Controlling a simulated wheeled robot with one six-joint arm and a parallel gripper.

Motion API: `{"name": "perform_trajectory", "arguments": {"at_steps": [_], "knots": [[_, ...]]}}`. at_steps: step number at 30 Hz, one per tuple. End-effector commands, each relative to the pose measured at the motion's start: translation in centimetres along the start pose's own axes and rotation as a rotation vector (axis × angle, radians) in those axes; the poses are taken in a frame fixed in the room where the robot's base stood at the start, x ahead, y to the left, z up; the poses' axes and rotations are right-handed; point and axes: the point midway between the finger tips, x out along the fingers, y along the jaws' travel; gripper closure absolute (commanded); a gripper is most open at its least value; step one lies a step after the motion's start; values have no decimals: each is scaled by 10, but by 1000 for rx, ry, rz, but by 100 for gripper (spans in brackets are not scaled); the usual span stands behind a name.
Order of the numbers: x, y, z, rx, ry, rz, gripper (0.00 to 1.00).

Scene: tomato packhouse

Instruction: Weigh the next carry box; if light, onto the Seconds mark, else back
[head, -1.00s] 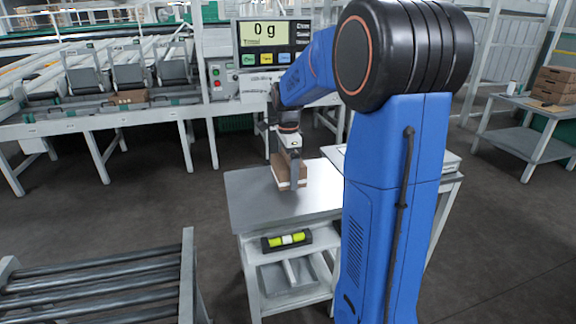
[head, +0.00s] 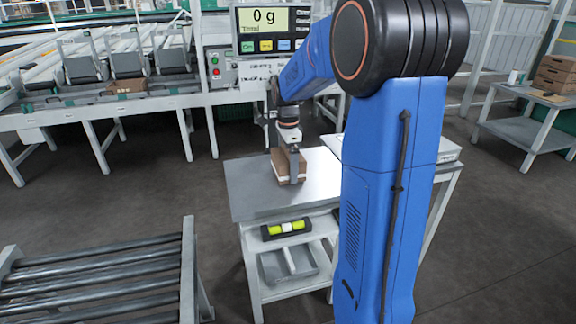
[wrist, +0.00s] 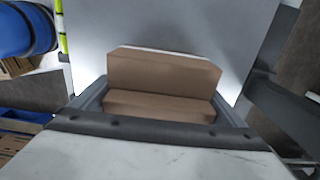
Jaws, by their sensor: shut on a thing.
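The carry box (head: 282,166) is brown cardboard with a pale lower edge. My gripper (head: 288,163) is shut on it, with one finger showing down its near side. The box is over the grey metal scale plate (head: 252,200); I cannot tell whether it touches the plate. In the wrist view the box (wrist: 160,80) fills the space between the fingers, with the grey plate (wrist: 190,25) beyond. No Seconds mark can be made out.
A black holder with a yellow-green level (head: 287,228) sits on the shelf under the plate. A roller conveyor (head: 95,275) stands at the front left. Brown boxes (head: 556,72) are stacked on a side table (head: 520,130) at the right. Another brown box (head: 127,86) lies on the sorting line.

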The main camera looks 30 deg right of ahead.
Motion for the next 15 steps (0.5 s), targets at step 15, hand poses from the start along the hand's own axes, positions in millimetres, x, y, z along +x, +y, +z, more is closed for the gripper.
{"name": "perform_trajectory", "arguments": {"at_steps": [15], "knots": [[5, 0, 0, 0, 0, -1, 33]]}}
